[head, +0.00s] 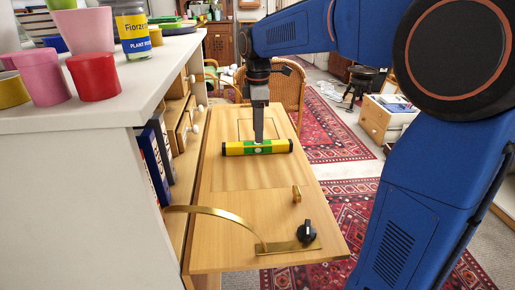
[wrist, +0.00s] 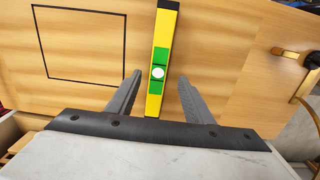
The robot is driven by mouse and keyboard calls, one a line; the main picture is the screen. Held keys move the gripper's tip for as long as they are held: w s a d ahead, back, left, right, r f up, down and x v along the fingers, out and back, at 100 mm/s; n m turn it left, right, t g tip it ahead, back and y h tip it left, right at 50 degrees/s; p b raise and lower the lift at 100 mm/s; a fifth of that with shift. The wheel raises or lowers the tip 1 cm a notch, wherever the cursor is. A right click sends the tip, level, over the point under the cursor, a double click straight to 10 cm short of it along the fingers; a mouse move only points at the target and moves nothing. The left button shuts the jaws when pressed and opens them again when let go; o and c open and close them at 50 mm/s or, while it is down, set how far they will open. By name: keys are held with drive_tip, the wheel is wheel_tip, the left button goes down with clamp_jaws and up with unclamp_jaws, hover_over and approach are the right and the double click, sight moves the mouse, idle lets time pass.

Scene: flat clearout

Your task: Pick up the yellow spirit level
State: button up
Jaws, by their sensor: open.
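The yellow spirit level (head: 236,149) has black ends and green patches around its middle. It lies crosswise on the fold-down wooden flap (head: 230,180). My gripper (head: 259,140) points down at it from above, close to its middle in the head view. In the wrist view, the level (wrist: 156,98) shows between the two fingers of my gripper (wrist: 160,82), running away from me with its round white vial visible. The fingers are apart, one on each side of it, and not touching it as far as I can see. The head view hides the fingertips' exact height.
A brass stay (head: 225,215) and a black knob (head: 306,232) are at the flap's near edge. A white cabinet top (head: 150,85) with pots, including a red one (head: 94,77), stands left. Books (head: 158,155) fill the compartment beside the flap. A wicker chair (head: 287,88) is behind.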

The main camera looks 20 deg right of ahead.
sight(257, 147)
drive_tip(key=f, duration=0.4)
drive_tip(key=shift+w+f, duration=0.1)
drive_tip(key=shift+w, duration=0.1)
clamp_jaws()
